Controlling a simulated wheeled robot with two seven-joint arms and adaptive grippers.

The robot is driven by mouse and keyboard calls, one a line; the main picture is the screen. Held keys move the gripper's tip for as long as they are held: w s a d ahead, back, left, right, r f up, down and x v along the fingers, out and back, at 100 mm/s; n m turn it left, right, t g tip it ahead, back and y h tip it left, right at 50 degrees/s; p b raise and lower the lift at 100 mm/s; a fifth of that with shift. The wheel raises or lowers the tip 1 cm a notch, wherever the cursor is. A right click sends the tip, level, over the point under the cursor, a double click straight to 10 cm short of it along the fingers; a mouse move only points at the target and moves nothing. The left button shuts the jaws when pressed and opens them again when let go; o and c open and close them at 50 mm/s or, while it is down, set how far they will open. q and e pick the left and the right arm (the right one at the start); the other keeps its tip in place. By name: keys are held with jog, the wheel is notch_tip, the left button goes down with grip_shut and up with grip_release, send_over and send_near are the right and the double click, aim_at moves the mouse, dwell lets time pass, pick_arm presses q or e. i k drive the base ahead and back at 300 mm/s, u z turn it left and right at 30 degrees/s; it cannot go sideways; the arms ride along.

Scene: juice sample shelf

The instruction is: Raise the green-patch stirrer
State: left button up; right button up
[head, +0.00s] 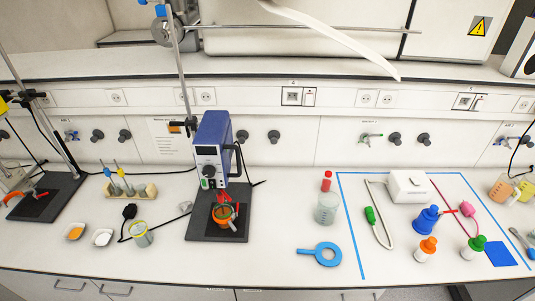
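A blue overhead stirrer (212,140) is mounted on a tall metal stand, with a dark panel and knob on its front. A small green spot (205,184) shows low on its front; I cannot tell whether it is a patch. Below it, an orange beaker (222,215) stands on the black stand base (203,231). The stirrer's lower end is close above the beaker, with red parts at the rim; I cannot tell how far anything reaches inside. A second stand (49,198) is at the far left, partly cut off. Neither of my grippers is in view.
Left of the stirrer are a pipette rack (130,192), small dishes (74,232) and a glass beaker (142,234) with a black cable nearby. The front middle counter is clear.

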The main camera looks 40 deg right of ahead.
aim_at(213, 145)
jog(key=u, duration=0.05)
jog(key=k, duration=0.25)
jog(key=z, duration=1.1)
jog(key=i, duration=0.7)
jog(key=u, duration=0.2)
